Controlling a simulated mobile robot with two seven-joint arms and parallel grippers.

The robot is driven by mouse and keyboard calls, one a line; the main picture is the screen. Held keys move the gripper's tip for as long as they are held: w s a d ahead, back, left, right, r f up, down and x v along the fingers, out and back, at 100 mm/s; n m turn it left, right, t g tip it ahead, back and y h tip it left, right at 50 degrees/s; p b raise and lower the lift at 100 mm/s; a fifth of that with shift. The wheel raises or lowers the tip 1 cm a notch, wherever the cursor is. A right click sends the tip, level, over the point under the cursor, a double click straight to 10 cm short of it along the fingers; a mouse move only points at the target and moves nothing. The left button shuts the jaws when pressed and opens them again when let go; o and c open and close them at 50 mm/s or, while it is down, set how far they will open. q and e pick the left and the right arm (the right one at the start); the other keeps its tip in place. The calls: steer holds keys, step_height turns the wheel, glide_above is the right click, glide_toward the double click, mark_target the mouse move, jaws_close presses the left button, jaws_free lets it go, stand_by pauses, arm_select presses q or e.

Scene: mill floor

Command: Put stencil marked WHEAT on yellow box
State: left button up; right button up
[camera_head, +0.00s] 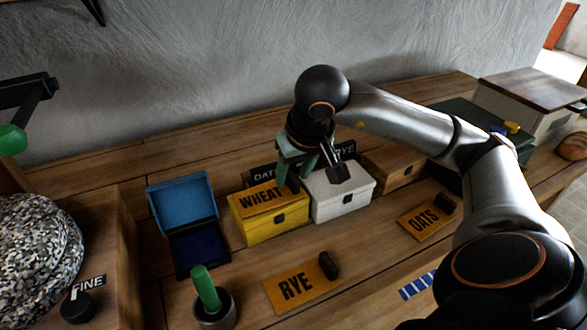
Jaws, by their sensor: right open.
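The WHEAT stencil (262,201), an orange-brown plate with black letters, lies on the lid of the yellow box (268,229). My right gripper (314,178) is open and empty. It hangs over the right edge of the yellow box and the white box (342,203), with one finger close to the stencil's right end. I cannot tell whether that finger touches the stencil. My left gripper is not in view.
The RYE stencil (296,287) and OATS stencil (425,221) lie on the bench, each with a black block. An open blue box (182,198) stands left of the yellow box. A brown box (394,170) stands right. A green-handled tool (206,288) stands in a cup in front.

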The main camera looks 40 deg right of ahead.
arm_select(q)
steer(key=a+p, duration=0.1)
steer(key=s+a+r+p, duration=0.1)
steer(key=p, duration=0.1)
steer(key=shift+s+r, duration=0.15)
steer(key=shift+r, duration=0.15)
arm_select(e)
steer(key=v, duration=1.2)
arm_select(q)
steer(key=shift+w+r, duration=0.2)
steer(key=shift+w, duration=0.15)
arm_select(e)
steer(key=shift+r, duration=0.1)
